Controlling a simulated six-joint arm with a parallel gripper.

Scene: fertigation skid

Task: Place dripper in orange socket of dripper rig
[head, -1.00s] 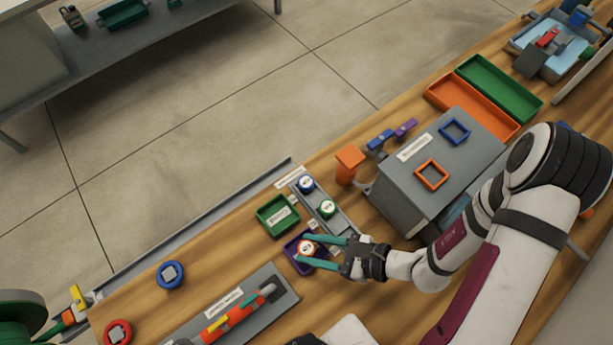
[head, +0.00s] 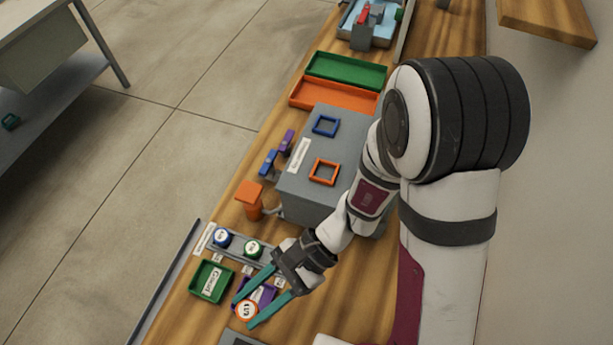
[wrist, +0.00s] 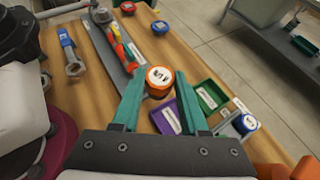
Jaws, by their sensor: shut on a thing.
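The dripper (head: 246,310), a round piece with an orange rim and a white labelled top, is between the teal fingertips of my gripper (head: 244,312). It also shows at the fingertips in the wrist view (wrist: 159,80). My gripper is shut on it, beside the purple tray (head: 268,297); the tray looks empty of drippers. The grey box-shaped rig (head: 303,199) stands farther up the bench in the head view. On its top are an orange square socket (head: 324,163) and a blue square socket (head: 325,117), both empty.
A grey rack (head: 237,245) holds a blue-rimmed and a green-rimmed dripper. A green tray (head: 211,297) lies beside it. An orange post (head: 251,200) and small blue and purple parts stand left of the rig. Green and orange bins (head: 334,96) lie beyond it.

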